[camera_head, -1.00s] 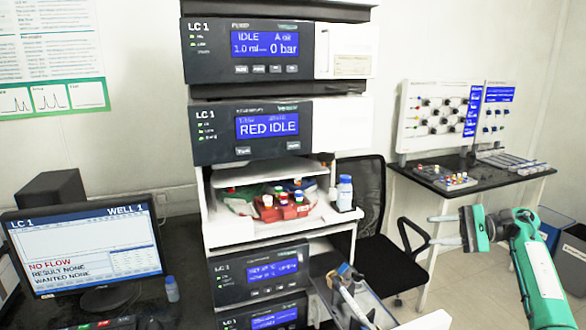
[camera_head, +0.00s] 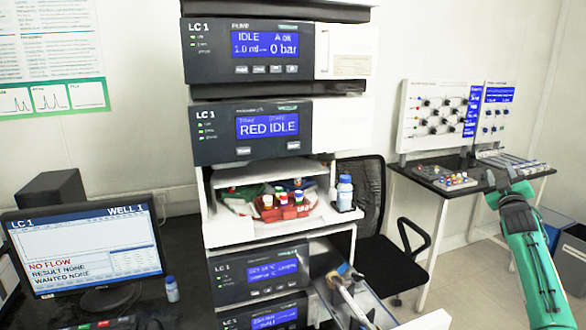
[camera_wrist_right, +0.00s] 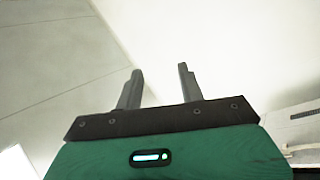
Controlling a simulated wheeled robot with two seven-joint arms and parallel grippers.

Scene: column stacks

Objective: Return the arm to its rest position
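My right arm (camera_head: 530,255), green with a dark gripper, comes in from the lower right in the head view. Its gripper (camera_head: 498,178) points up and away, near the front right of the far bench. In the right wrist view the two dark fingers of this gripper (camera_wrist_right: 160,80) stand apart with nothing between them. Only plain wall and ceiling-like surfaces show beyond them. My left gripper is in no view.
A stack of LC 1 modules (camera_head: 253,135) stands in the middle, with an open bay holding a red vial rack (camera_head: 283,213). A black chair (camera_head: 385,262) and a far bench (camera_head: 425,190) are to the right. A monitor (camera_head: 85,250) is at left.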

